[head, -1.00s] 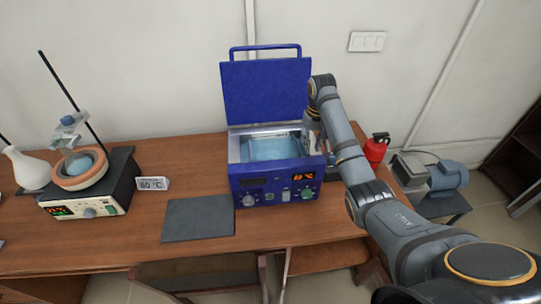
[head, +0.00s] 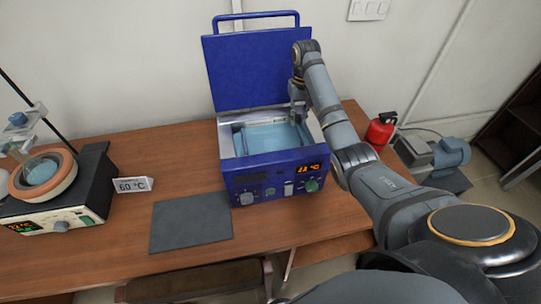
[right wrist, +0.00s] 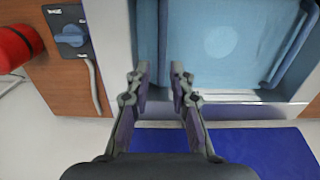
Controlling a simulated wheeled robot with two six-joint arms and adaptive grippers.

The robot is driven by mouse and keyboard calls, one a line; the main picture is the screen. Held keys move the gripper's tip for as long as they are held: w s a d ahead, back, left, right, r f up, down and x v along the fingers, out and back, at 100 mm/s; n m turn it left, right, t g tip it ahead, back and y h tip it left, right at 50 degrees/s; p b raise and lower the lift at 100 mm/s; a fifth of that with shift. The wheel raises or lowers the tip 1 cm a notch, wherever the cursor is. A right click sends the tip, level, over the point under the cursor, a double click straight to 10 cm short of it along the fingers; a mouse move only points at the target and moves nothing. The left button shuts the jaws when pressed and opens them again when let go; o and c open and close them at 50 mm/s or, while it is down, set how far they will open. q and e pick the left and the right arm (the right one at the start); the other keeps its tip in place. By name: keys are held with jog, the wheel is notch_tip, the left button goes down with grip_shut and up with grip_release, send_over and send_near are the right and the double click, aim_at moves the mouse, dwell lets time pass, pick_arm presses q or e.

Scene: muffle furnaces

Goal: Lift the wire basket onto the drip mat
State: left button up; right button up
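The dark grey drip mat (head: 192,224) lies flat and bare on the table, left of the blue water bath (head: 270,181). The bath's lid is up and pale blue water (head: 272,138) shows inside. I cannot clearly make out the wire basket; thin pale edges show around the water, but I cannot tell basket from tank wall. My right gripper (head: 298,112) points down over the bath's right side. In the right wrist view its fingertips (right wrist: 160,70) are apart, over the edge of the basin, with nothing clearly held. My left gripper is not in view.
The raised lid (head: 258,70) stands behind the opening. A heating unit with a round bowl (head: 45,172) and a 60 °C sign (head: 132,185) are at left. A red canister (head: 380,131) and a grey-blue pump (head: 440,153) are at right. Table around the mat is clear.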

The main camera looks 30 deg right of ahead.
aim_at(297, 131)
jog(key=shift+s+a+f+b, duration=0.1)
jog(key=shift+s+f+b, duration=0.2)
jog(key=shift+f+b, duration=0.15)
jog(key=f, duration=0.3)
jog(key=shift+s+a+f, duration=0.15)
jog(key=shift+s+a, duration=0.05)
jog(key=shift+s, duration=0.1)
jog(key=shift+w+f, duration=0.1)
jog(key=shift+f, duration=0.15)
jog(key=c, duration=0.3)
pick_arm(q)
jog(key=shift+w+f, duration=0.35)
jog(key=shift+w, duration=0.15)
pick_arm(e)
grip_shut()
